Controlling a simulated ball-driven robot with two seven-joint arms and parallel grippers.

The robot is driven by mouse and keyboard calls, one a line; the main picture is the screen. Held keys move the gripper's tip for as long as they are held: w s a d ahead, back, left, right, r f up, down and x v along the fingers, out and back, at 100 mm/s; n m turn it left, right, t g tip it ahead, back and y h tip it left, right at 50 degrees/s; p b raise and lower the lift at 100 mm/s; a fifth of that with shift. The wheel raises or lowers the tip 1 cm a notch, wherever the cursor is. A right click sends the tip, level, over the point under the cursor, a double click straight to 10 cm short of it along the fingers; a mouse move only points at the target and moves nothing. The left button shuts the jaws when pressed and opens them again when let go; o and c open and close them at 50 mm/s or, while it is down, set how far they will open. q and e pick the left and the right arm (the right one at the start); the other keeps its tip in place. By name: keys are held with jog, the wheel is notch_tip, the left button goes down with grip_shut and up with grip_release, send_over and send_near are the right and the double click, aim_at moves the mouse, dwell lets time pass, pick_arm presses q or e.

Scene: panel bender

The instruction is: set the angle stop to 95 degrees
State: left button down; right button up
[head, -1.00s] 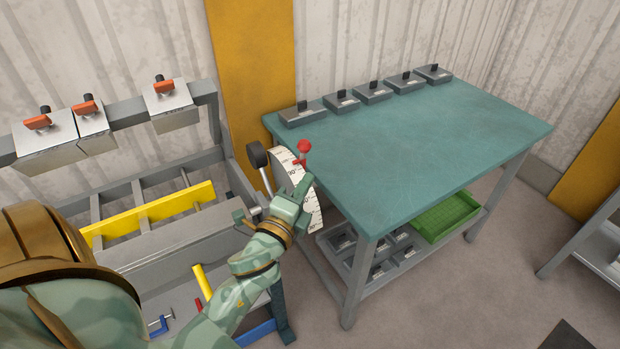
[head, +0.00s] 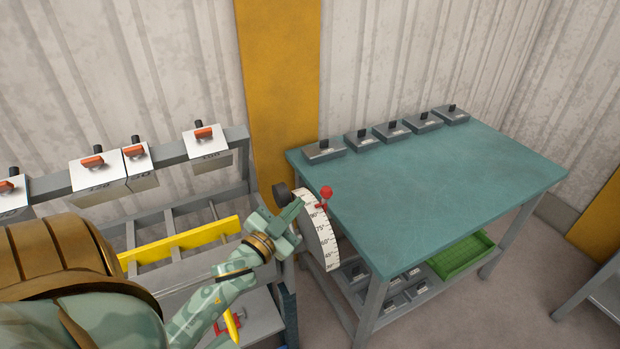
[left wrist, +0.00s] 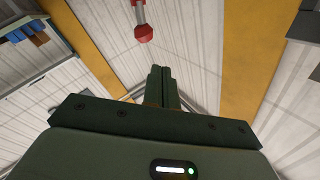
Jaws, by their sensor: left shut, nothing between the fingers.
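The angle scale (head: 326,250) is a white curved plate at the bender's right end, with 90, 75, 60 and 45 readable down it. The red stop (head: 321,206), with its red ball knob (head: 326,191), sits near the scale's top, close to the 90 mark; its exact setting is too small to read. My left gripper (head: 297,207) is shut and empty, just left of the scale's upper part and apart from the knob. In the left wrist view its fingers (left wrist: 160,75) are together, with the red knob (left wrist: 143,34) beyond their tips. My right gripper is out of view.
A black ball handle (head: 280,193) stands just behind my left gripper. The green-topped table (head: 430,190) is close on the right, its middle clear, with several grey blocks along its back edge. Clamped bender segments (head: 208,152) hang at the left.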

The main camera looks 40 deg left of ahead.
pick_arm(q)
jog(key=a+f+n, duration=0.1)
jog(key=a+n, duration=0.1)
jog(key=n, duration=0.9)
jog(key=a+f+n, duration=0.1)
jog(key=a+n, duration=0.2)
jog(key=n, duration=0.9)
jog(key=w, duration=0.6)
jog(key=w+a, duration=0.1)
jog(key=w, duration=0.3)
jog(key=shift+r, duration=0.2)
jog(key=d, duration=0.2)
jog(key=s+d, duration=0.1)
jog(key=shift+d+f, duration=0.15)
jog(key=shift+f, duration=0.1)
jog(key=shift+s+d, duration=0.1)
jog(key=shift+d, duration=0.2)
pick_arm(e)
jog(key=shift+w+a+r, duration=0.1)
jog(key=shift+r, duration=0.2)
pick_arm(q)
jog(key=shift+f, duration=0.1)
